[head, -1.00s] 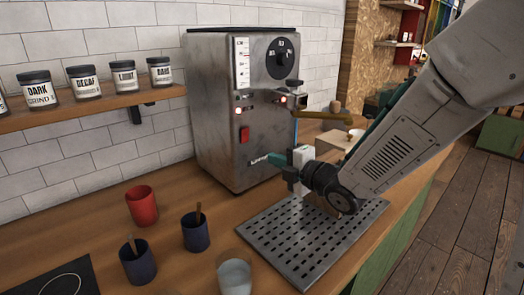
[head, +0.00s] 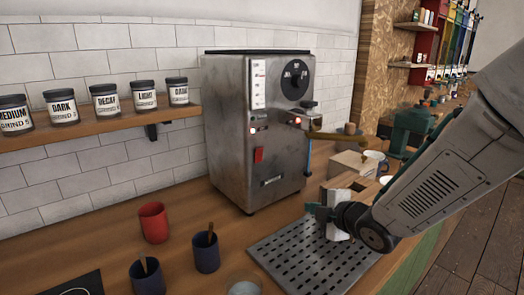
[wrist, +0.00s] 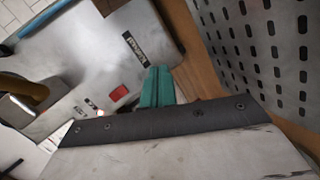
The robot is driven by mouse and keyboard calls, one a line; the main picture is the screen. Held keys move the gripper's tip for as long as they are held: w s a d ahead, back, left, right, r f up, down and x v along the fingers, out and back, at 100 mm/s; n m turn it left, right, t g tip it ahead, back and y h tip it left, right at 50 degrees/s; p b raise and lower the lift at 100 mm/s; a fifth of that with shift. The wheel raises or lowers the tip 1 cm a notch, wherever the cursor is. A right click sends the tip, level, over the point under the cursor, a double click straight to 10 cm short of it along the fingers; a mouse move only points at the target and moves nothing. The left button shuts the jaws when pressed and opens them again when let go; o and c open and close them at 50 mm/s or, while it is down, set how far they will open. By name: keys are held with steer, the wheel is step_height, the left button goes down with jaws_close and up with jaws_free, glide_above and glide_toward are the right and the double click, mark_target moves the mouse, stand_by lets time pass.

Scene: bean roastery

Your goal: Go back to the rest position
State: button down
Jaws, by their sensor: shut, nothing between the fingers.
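My gripper (head: 318,212) hangs over the right part of the perforated metal drip tray (head: 282,265), in front of the coffee machine (head: 230,140). Its green fingers are together with nothing between them; in the wrist view the shut gripper (wrist: 157,87) points toward the machine's front. The wrist view also shows the machine's red switch (wrist: 118,93) and, at the right, the tray (wrist: 255,30). My arm reaches in from the right side of the head view.
A red cup (head: 153,222), two dark cups (head: 206,254) with wooden sticks and a glass (head: 243,288) stand left of the tray. A wooden box (head: 350,163) is behind my gripper. A shelf (head: 100,122) holds labelled jars.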

steer(key=s+d+f+m+g+h, duration=0.1)
steer(key=d+m, duration=0.1)
steer(key=s+d+f+m+g+h, duration=0.1)
steer(key=d+m+h, duration=0.1)
steer(key=s+d+f+m+g+h, duration=0.1)
steer(key=d+m, duration=0.1)
steer(key=shift+s+d+h, duration=0.2)
steer(key=shift+s+h, duration=0.05)
steer(key=shift+h, duration=0.05)
steer(key=s+d+m+g, duration=0.1)
steer(key=s+m, duration=0.1)
steer(key=s+d+m+g+h, duration=0.1)
steer(key=s+d+m, duration=0.1)
steer(key=s+d+m+g+h, duration=0.1)
steer(key=s, duration=0.2)
steer(key=shift+d+r+m, duration=0.15)
steer(key=shift+r+m, duration=0.25)
steer(key=s+r+m+g, duration=0.2)
steer(key=s+r+m, duration=0.2)
steer(key=s, duration=0.5)
steer(key=s+r+m+g, duration=0.2)
steer(key=s+r+m, duration=0.2)
steer(key=s, duration=0.6)
step_height(320, 180, up, 3)
steer(key=shift+s+f+g+y, duration=0.1)
steer(key=shift+s+g+y, duration=0.2)
